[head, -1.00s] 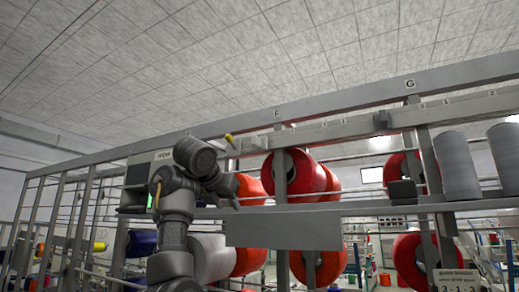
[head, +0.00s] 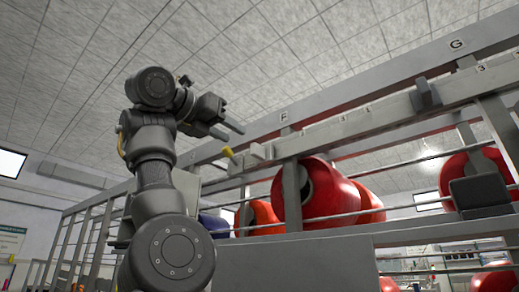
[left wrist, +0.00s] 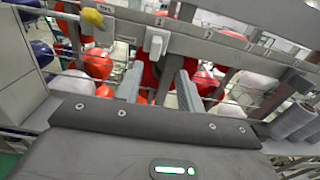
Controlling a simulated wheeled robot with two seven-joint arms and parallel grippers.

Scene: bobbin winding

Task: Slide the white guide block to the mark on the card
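The white guide block (head: 258,153) sits on the long grey rail (head: 375,116), just right of a yellow-tipped piece (head: 228,153). In the left wrist view the white block (left wrist: 157,42) hangs on the rail, just beyond the fingertips and between their lines. My left gripper (head: 232,131) is raised near the rail, up and left of the block in the head view. Its two fingers (left wrist: 159,75) are apart with nothing between them. No contact with the block shows. My right gripper is not in view. No card is readable now.
Large red bobbins (head: 318,190) stand behind the frame. A flat grey panel (head: 290,262) lies below. Grey cylinders (left wrist: 295,120) stand at right in the wrist view.

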